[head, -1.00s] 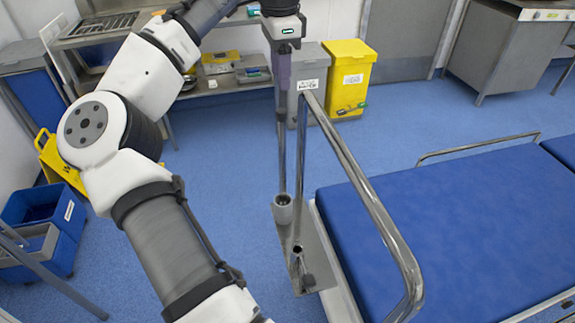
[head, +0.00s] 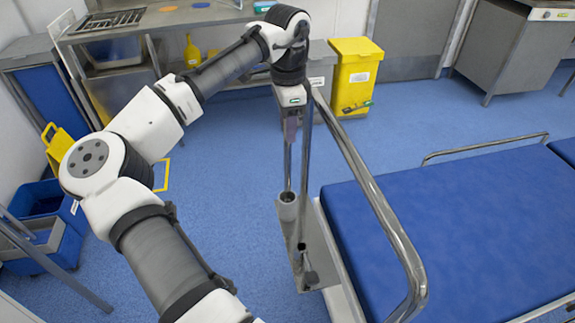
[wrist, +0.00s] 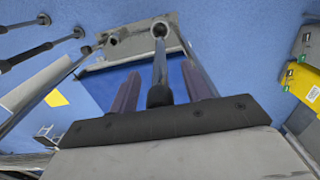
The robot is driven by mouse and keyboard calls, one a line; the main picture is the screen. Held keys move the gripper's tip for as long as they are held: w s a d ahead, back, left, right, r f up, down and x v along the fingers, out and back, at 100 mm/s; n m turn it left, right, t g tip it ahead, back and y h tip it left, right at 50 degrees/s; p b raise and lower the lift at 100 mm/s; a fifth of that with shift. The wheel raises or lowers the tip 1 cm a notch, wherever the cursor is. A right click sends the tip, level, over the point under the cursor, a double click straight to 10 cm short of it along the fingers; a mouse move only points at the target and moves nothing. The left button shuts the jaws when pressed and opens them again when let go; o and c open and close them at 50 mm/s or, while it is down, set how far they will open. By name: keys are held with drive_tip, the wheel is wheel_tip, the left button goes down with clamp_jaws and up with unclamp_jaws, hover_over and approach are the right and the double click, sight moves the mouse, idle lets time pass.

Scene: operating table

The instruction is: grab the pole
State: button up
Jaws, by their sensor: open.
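The pole (head: 288,172) is a thin upright metal rod standing in a round cup holder (head: 287,208) at the left end of the bed. In the wrist view, the pole (wrist: 160,68) shows between my two purple fingers, with its dark near end close to the gripper base. My gripper (head: 291,132) points down over the upper part of the pole and is open, with a gap on each side of the pole. The pole's top is hidden by my gripper in the head view.
A bent metal rail (head: 362,175) rises close to the right of the pole. The blue bed (head: 460,230) lies to the right. A yellow bin (head: 355,75) stands behind, beside a grey bin. Blue floor is free to the left of the pole.

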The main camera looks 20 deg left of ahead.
drive_tip(key=shift+f, duration=0.4)
drive_tip(key=shift+c, duration=0.5)
clamp_jaws()
drive_tip(key=shift+r, duration=0.1)
